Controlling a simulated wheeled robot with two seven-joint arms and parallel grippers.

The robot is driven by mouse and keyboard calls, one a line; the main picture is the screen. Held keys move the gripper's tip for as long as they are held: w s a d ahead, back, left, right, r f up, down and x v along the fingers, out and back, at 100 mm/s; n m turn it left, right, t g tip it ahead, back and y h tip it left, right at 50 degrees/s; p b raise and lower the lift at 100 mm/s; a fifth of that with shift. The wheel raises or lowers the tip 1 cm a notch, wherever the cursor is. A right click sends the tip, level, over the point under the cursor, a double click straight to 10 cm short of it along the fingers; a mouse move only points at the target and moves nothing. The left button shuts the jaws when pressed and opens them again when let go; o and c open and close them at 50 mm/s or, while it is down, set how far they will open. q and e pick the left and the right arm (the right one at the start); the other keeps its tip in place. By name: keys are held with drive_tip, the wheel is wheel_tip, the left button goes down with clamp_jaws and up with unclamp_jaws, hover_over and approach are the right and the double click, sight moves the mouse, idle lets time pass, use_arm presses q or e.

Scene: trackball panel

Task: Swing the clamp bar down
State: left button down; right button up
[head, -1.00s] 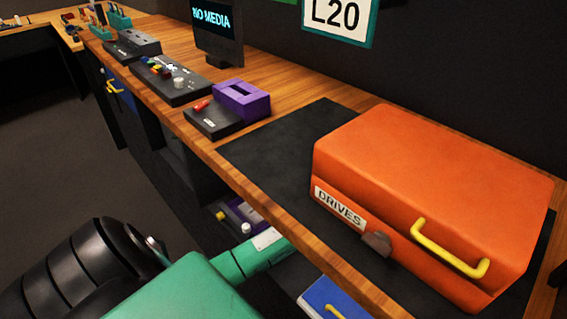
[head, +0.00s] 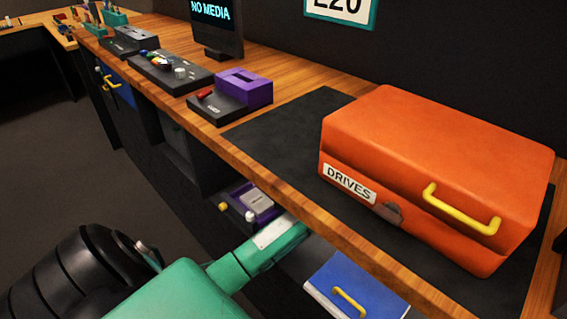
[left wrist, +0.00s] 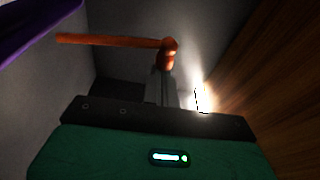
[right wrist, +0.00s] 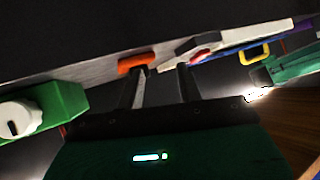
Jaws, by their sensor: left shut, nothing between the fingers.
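In the left wrist view an orange bar (left wrist: 110,40), which looks like the clamp bar, runs sideways to a rounded orange end. My left gripper (left wrist: 163,80) has its fingers together just below that end; whether they touch it I cannot tell. In the head view my green arm reaches under the counter edge, and its gripper is hidden. My right gripper (right wrist: 158,80) has its two fingers apart with nothing seen between them. An orange piece (right wrist: 136,62) shows at its left fingertip, and a red piece (right wrist: 200,56) lies near the right one.
The wooden counter (head: 285,205) overhangs the arm. Below it are a purple-and-black device (head: 252,203) and a blue drawer (head: 355,285) with a yellow handle. An orange DRIVES case (head: 430,165) stands on a black mat (head: 275,130). A green block with a white knob (right wrist: 20,118) is left of my right gripper.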

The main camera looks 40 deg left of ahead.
drive_tip(key=r+t+b, duration=0.1)
drive_tip(key=w+a+r+t+y+b, duration=0.1)
drive_tip(key=r+t, duration=0.1)
drive_tip(key=w+a+r+t+b, duration=0.1)
drive_tip(key=t, duration=0.1)
drive_tip(key=shift+w+r+y, duration=0.15)
drive_tip(key=shift+w+y, duration=0.1)
drive_tip(key=shift+y, duration=0.15)
use_arm(q)
drive_tip(key=s+n+b, duration=0.1)
drive_tip(key=n, duration=0.1)
drive_tip(key=s+n+b, duration=0.1)
drive_tip(key=s+n, duration=0.1)
drive_tip(key=s+n+y+b, duration=0.1)
drive_tip(key=s, duration=0.1)
drive_tip(key=shift+s+a+f+n, duration=0.2)
drive_tip(key=shift+a+f+n, duration=0.05)
drive_tip(key=shift+n, duration=0.15)
use_arm(e)
drive_tip(key=d+r+t, duration=0.4)
drive_tip(key=r+t, duration=0.5)
drive_tip(key=r, duration=0.5)
drive_tip(key=shift+r+m+t, duration=0.3)
drive_tip(key=shift+r, duration=0.05)
use_arm(q)
drive_tip(key=shift+r, duration=0.1)
